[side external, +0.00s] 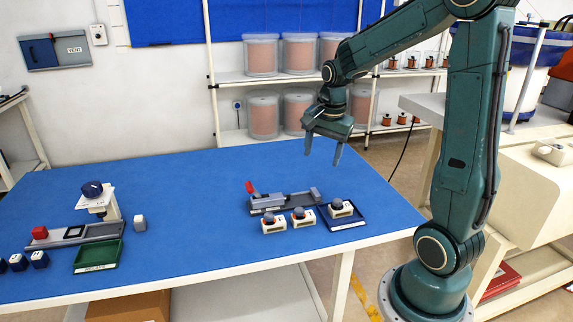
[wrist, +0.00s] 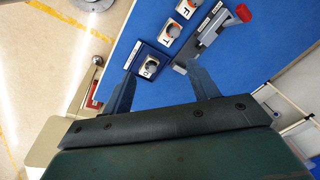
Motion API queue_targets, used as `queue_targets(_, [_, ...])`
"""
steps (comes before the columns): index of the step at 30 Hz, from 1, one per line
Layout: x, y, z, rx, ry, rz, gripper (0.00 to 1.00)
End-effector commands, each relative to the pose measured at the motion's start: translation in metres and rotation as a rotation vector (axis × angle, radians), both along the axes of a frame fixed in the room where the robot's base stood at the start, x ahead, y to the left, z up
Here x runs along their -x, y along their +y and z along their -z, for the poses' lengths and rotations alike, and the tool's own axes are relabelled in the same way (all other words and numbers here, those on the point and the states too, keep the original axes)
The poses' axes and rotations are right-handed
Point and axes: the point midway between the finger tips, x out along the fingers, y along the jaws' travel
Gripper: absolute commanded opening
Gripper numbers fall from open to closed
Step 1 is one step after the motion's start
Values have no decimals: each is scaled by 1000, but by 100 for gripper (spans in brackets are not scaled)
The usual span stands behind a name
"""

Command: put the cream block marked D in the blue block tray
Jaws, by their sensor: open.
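The cream block marked D (wrist: 149,67) has a dark round knob and sits in the blue block tray (wrist: 139,54). In the side view the tray (side external: 345,225) is at the right front of the table, with a cream block (side external: 346,212) inside it; its letter is too small to read there. My gripper (side external: 322,158) is open and empty, raised above and behind the tray, fingers pointing down. In the wrist view my gripper (wrist: 161,68) has nothing between its fingers, and the tray shows past the left fingertip.
Cream blocks marked T (wrist: 170,34) and F (wrist: 187,9) stand in a row beside the tray. A grey fixture (side external: 285,203) with a red lever (side external: 250,187) is behind them. A green tray (side external: 98,256), a knobbed stand (side external: 100,205) and several small blocks are at left. The table middle is clear.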

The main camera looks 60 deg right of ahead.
Motion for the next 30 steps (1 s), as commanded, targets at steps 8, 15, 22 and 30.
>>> queue_targets(8, [20,71,-43,97,-58,-429,59])
queue_targets(15, [51,122,-65,191,-106,-794,59])
queue_targets(22, [87,161,-76,294,-156,-1135,59])
queue_targets(30, [120,185,-77,391,-199,-1419,59])
